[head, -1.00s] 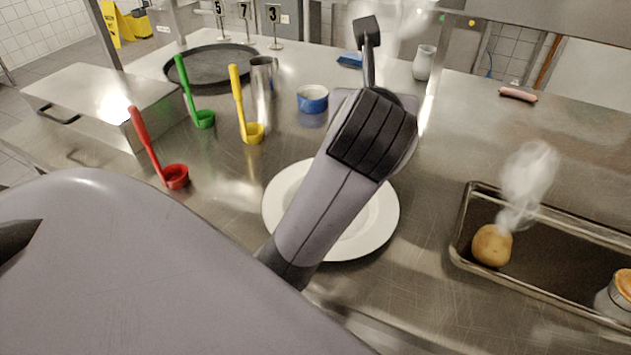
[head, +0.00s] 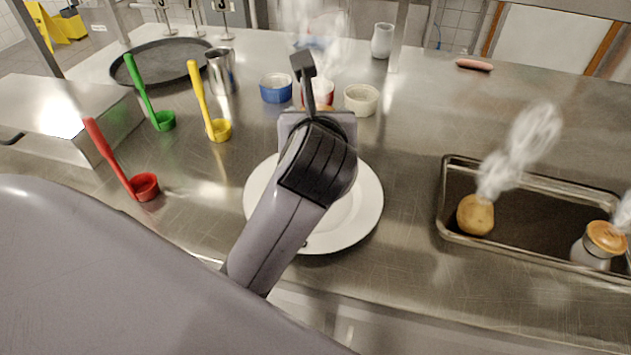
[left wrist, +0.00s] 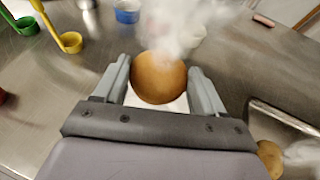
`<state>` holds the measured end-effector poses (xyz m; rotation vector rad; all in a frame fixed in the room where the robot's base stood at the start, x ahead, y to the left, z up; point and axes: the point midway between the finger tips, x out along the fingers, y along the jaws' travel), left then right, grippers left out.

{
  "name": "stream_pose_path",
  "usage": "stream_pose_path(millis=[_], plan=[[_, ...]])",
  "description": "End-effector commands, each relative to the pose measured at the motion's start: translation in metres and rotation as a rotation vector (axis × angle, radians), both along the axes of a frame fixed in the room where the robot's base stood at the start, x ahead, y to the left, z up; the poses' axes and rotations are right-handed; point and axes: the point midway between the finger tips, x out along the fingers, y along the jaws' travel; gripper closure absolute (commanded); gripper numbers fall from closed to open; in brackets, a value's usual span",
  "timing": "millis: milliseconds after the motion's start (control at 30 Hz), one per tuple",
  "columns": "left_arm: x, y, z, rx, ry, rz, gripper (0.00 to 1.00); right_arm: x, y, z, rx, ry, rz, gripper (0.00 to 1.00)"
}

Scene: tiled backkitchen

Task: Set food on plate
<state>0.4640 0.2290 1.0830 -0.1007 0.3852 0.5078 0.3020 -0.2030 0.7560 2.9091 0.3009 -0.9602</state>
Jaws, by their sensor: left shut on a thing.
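A white plate (head: 365,210) lies on the steel counter in the middle of the head view. My left gripper (head: 306,75) is above the plate's far side, and its arm hides part of the plate. In the left wrist view, my left gripper (left wrist: 160,85) is shut on a round brown food item (left wrist: 158,78), with steam rising from it. White of the plate shows below it. In the head view this item is mostly hidden by my gripper. A steaming potato (head: 475,214) and a steaming white item with a brown top (head: 605,238) are in the metal tray (head: 441,205).
Red (head: 143,187), green (head: 164,121) and yellow (head: 218,130) ladles stand left of the plate. Behind it are a blue bowl (head: 276,90), a cream bowl (head: 361,99) and a steel cup (head: 221,72). A sausage (head: 474,64) lies far right. The counter between plate and tray is clear.

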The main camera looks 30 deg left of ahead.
Motion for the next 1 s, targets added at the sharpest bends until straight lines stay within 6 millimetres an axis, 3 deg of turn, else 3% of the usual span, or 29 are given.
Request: stream_pose_path(millis=[300, 633, 833, 1000], plan=[[-0.001, 0.0, -0.081, 0.003, 0.004, -0.001, 0.63, 0.0, 0.0, -0.009, 0.0, -0.001, 0.0, 0.57], [0.0, 0.0, -0.109, 0.002, 0.001, -0.001, 0.63, 0.0, 0.0, -0.014, 0.0, 0.0, 0.0, 0.57], [0.0, 0.0, -0.139, 0.002, 0.002, 0.0, 0.63, 0.0, 0.0, -0.022, 0.0, 0.0, 0.0, 0.57], [0.0, 0.0, -0.142, 0.001, -0.002, 0.0, 0.63, 0.0, 0.0, -0.022, 0.0, 0.0, 0.0, 0.57]])
